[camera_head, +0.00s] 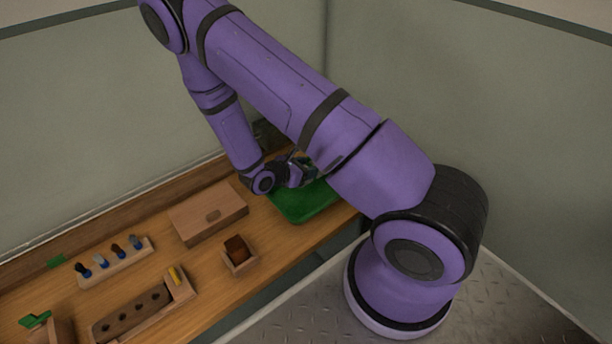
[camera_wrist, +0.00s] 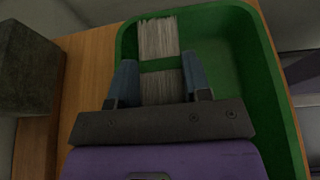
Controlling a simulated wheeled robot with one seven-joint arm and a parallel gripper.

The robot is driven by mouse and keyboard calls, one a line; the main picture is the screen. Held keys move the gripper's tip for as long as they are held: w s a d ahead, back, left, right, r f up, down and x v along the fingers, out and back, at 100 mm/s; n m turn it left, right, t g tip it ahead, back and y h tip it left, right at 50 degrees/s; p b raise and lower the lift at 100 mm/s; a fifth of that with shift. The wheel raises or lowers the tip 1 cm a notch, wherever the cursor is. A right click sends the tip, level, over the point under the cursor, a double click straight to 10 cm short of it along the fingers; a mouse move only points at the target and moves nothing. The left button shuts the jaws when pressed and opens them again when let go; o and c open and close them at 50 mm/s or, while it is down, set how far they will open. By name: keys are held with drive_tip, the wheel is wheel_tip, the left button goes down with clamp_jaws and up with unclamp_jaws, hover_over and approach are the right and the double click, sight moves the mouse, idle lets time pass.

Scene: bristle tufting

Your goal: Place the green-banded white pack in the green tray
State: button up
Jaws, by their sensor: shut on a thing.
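The green tray (camera_head: 306,206) lies at the far right end of the wooden bench in the head view, partly hidden by my arm. In the wrist view the tray (camera_wrist: 232,66) fills the right half. The white pack with a green band (camera_wrist: 158,40) is between my fingertips in the wrist view, over the tray's left part. My gripper (camera_wrist: 160,82) is shut on the pack near its band. I cannot tell whether the pack touches the tray floor. In the head view my gripper (camera_head: 306,168) is over the tray, and the pack is not clearly seen.
A rack of blue-tipped tools (camera_head: 115,262) and a holed block (camera_head: 132,311) lie further left. A dark grey block (camera_wrist: 28,68) shows left in the wrist view.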

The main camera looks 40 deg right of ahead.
wheel_tip(320, 180, down, 3)
drive_tip(key=shift+f, duration=0.2)
drive_tip(key=o, duration=1)
drive_tip(key=shift+c, duration=0.2)
